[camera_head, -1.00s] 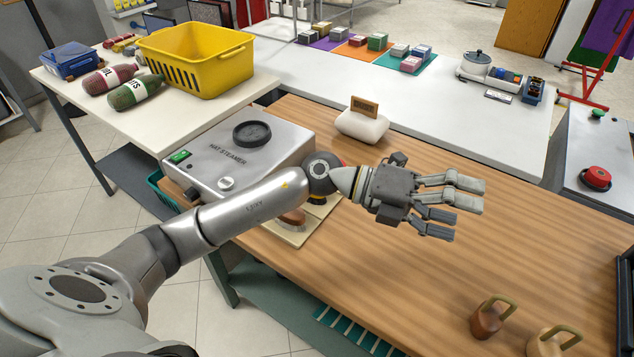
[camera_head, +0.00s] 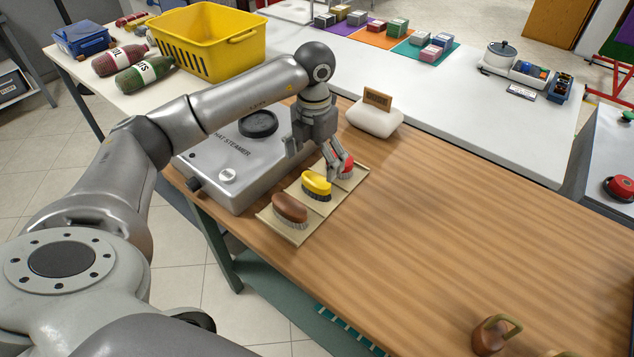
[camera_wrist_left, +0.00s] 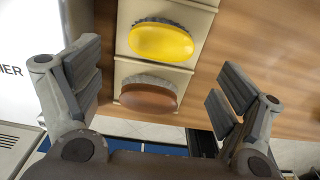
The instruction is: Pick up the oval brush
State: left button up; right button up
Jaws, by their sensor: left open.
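Three brushes lie in a row on a beige tray (camera_head: 266,216) on the wooden table: a brown one (camera_head: 290,208) nearest, a yellow one (camera_head: 316,184) in the middle and a red one (camera_head: 346,168) at the far end. The yellow brush (camera_wrist_left: 161,43) and the brown brush (camera_wrist_left: 148,94) both look oval in the left wrist view, with grey bristles. My left gripper (camera_head: 318,164) is open and points down above the tray, near the yellow and red brushes. Its fingers partly cover the red brush. My right gripper is out of view.
A hat steamer (camera_head: 222,158) stands close to the left of the tray. A white pad with a wooden block (camera_head: 374,120) is behind it. The middle of the wooden table is clear.

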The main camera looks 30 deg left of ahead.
aim_at(316, 178)
pick_arm(q)
jog(key=f, duration=0.3)
jog(key=f+p, duration=0.1)
jog(key=f, duration=0.3)
jog(key=shift+w+f, duration=0.2)
jog(key=shift+f, duration=0.05)
jog(key=shift+c, duration=0.5)
jog(key=c, duration=1)
jog(key=shift+r, duration=0.15)
